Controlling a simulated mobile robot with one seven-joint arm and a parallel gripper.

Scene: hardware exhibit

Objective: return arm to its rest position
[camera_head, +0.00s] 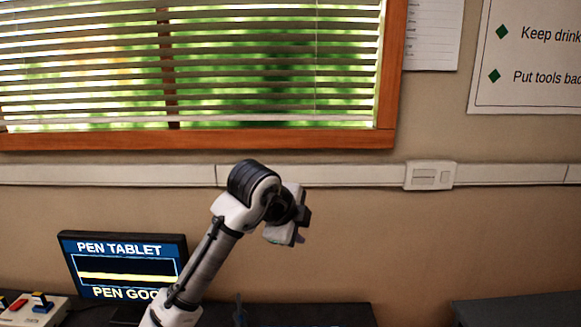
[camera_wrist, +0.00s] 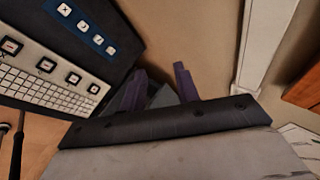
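My arm rises from the lower middle of the head view, bends at a dark-banded joint, and ends in my gripper (camera_head: 299,238), which is held in the air in front of the wall. In the wrist view my gripper (camera_wrist: 159,85) shows two purple fingers standing apart. A grey-green shape lies between and behind their bases; I cannot tell what it is. I see nothing clearly held. No rest position is marked in either view.
A monitor (camera_head: 125,266) reading "PEN TABLET" stands left of my arm, beside a control box (camera_head: 32,309). Dark tabletops (camera_head: 520,310) show at the bottom. A wall rail (camera_head: 300,174) runs below the window. A dark panel with keys (camera_wrist: 60,60) shows in the wrist view.

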